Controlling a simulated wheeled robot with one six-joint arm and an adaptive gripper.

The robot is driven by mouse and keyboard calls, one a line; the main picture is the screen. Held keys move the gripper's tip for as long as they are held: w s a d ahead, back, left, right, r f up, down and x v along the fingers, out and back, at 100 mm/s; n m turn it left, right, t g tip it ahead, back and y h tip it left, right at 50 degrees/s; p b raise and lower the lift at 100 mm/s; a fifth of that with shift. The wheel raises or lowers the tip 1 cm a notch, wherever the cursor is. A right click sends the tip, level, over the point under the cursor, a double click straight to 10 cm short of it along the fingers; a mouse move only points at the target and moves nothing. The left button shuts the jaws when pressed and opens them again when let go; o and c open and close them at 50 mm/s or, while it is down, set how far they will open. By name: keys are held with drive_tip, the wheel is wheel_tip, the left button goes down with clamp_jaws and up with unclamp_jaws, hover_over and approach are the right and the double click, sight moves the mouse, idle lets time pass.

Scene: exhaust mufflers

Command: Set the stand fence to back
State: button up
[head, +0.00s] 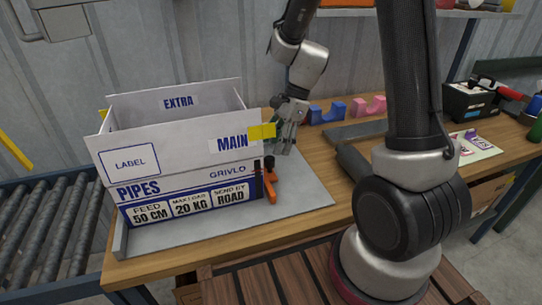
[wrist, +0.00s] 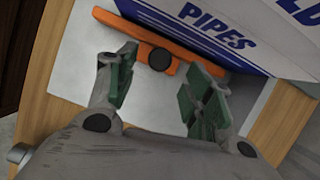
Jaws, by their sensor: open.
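The orange fence (head: 271,184) with a black knob (head: 269,162) stands on the grey stand plate (head: 305,197), beside the right end of the white PIPES box (head: 175,165). In the wrist view the fence (wrist: 115,27) runs along the box's edge, and its round black knob (wrist: 160,60) shows near its middle. My gripper (head: 283,146) is open and empty, just above and behind the fence in the head view. In the wrist view its green-padded fingertips (wrist: 160,75) lie apart on either side of the knob in the picture. I cannot tell whether they touch anything.
A roller conveyor (head: 40,225) is at the left. Blue (head: 327,112) and pink (head: 368,105) holders stand behind on the wooden table (head: 310,228). The plate right of the fence is clear.

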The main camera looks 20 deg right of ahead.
sight(271, 157)
drive_tip(key=x, duration=0.5)
drive_tip(key=shift+f, duration=0.15)
drive_tip(key=shift+d, duration=0.1)
clamp_jaws()
